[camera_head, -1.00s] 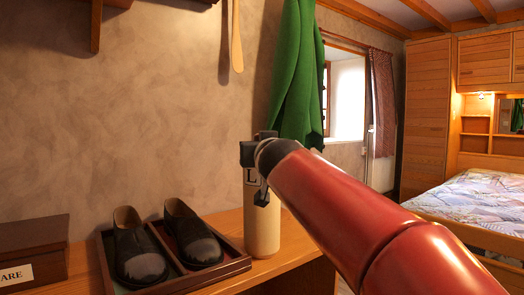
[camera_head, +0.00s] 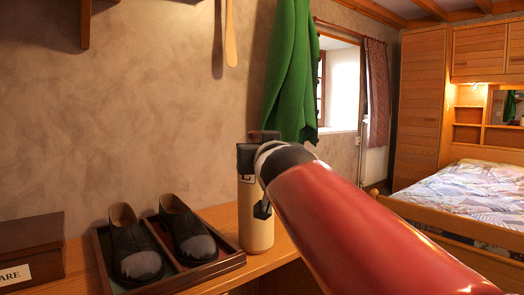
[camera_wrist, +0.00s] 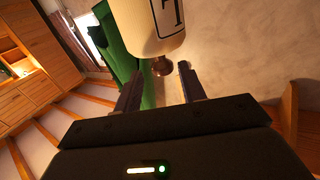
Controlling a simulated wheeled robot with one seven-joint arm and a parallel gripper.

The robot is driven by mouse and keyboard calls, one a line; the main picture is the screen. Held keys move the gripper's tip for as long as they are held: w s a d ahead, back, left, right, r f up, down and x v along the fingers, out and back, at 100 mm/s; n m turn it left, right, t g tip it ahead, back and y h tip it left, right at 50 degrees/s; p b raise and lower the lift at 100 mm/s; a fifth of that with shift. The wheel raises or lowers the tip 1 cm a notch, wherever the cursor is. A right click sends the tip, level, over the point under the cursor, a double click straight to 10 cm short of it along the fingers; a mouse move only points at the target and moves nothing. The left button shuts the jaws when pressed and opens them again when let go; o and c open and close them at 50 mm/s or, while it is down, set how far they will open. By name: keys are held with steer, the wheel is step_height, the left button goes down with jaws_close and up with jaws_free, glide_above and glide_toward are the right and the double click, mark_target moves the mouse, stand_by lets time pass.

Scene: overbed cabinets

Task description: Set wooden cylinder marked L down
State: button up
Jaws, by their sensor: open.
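The pale wooden cylinder (camera_head: 257,222) stands upright on the wooden ledge beside the shoe tray. Its L label is mostly hidden behind my gripper in the head view. In the wrist view, the cylinder (camera_wrist: 158,42) shows at the top with part of its black-framed label and a dark brown knob at its end. My gripper (camera_wrist: 161,68) is open, with its two dark fingers apart on either side of the knob; I cannot tell if either touches it. In the head view, my gripper (camera_head: 252,160) is at the cylinder's upper part, partly hidden by my red arm.
A tray (camera_head: 228,262) with two dark shoes (camera_head: 190,235) lies close left of the cylinder. A brown box (camera_head: 30,245) stands further left. A green cloth (camera_head: 290,75) hangs behind. The bed (camera_head: 465,190) is at the right. My arm hides part of the ledge (camera_head: 222,216).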

steer(key=s+d+f+g, duration=0.4)
steer(key=s+f, duration=0.5)
steer(key=f, duration=0.3)
steer(key=s+d+f+m+g+h, duration=0.1)
steer(key=s+d+f+g, duration=0.2)
steer(key=s+f, duration=0.6)
steer(key=s+d+f+g+h, duration=0.1)
steer(key=s+d+f+g, duration=0.3)
steer(key=s+f, duration=0.5)
step_height(320, 180, down, 6)
steer(key=shift+d+f+g, duration=0.1)
steer(key=shift+d+g, duration=0.25)
steer(key=shift+g, duration=0.25)
